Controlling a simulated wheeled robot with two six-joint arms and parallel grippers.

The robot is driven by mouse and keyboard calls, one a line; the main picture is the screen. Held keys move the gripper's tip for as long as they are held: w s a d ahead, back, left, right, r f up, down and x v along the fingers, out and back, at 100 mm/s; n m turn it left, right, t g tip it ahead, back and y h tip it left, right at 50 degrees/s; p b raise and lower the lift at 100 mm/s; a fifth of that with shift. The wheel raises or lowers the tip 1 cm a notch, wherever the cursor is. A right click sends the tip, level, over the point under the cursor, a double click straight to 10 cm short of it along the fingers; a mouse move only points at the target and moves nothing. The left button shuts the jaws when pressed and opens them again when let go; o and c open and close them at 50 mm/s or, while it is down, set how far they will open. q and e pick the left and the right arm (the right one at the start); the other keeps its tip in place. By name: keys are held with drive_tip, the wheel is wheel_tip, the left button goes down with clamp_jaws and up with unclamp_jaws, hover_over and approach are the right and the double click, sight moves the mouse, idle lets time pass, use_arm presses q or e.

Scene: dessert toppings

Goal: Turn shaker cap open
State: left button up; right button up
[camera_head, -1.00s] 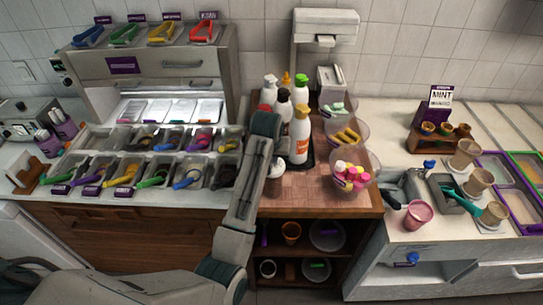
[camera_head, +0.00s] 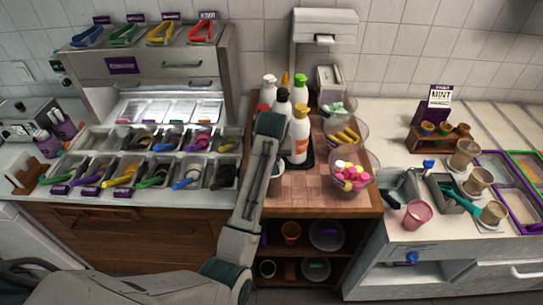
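My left arm reaches up from the lower left across the front of the wooden cart. Its upper end hides the fingers of my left gripper, so I cannot see whether they hold anything. A small pale shaker (camera_head: 276,184) with a dark top stands just right of this arm on the cart. The arm covers much of it, and I cannot tell whether its cap is open or shut. My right gripper is not in view.
Several sauce bottles (camera_head: 300,135) stand behind the shaker on the cart (camera_head: 318,197). Clear bowls of sweets (camera_head: 354,172) line its right side. Topping bins (camera_head: 192,173) lie to the left. A pink cup (camera_head: 417,215) stands on the right counter. The checkered cart top between shaker and bowls is clear.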

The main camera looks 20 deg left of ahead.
use_arm(q)
drive_tip(key=shift+o, duration=0.3)
drive_tip(key=shift+s+r, duration=0.1)
drive_tip(key=shift+r, duration=0.25)
drive_tip(key=b+v, duration=0.2)
drive_tip(key=v, duration=0.8)
drive_tip(key=shift+d, duration=0.1)
